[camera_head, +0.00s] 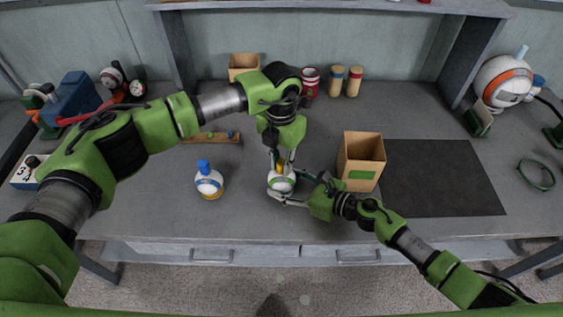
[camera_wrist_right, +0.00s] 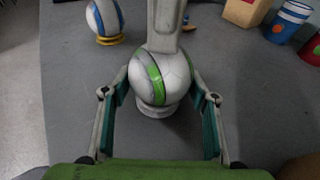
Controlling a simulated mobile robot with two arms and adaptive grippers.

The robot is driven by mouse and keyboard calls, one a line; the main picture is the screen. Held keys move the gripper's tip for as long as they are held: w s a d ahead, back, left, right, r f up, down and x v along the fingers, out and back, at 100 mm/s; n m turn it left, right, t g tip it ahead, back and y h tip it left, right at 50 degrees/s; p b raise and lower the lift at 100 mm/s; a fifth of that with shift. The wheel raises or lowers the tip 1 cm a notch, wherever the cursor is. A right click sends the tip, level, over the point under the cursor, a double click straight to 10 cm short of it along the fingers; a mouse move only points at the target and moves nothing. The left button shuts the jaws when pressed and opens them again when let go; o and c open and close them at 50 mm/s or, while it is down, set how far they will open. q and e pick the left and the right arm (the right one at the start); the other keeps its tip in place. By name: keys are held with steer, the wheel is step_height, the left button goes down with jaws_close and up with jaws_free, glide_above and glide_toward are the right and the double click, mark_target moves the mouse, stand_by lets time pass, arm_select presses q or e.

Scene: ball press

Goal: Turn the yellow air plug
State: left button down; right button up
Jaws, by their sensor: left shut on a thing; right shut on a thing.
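A white ball with a green stripe (camera_head: 281,186) sits on the bench near its front edge; it also shows in the right wrist view (camera_wrist_right: 160,80) on a pale ring base (camera_wrist_right: 157,108). The yellow air plug (camera_head: 280,169) stands at the top of this ball. My left gripper (camera_head: 281,163) comes down from above and is shut on the yellow plug; in the wrist view its finger hides the plug. My right gripper (camera_head: 283,188) reaches in from the right, its fingers on both sides of the ball, shut on it.
A white and blue ball (camera_head: 208,184) with a blue plug stands to the left on a yellow ring. A wooden rack (camera_head: 212,138) and cans (camera_head: 310,82) lie behind.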

mark_target(281, 162)
steer(key=shift+f, duration=0.1)
arm_select(q)
steer(key=c, duration=1.9)
jaws_free()
step_height(281, 162, up, 12)
steer(key=shift+r, duration=0.1)
arm_select(e)
steer(key=o, duration=1.6)
steer(key=shift+o, duration=0.6)
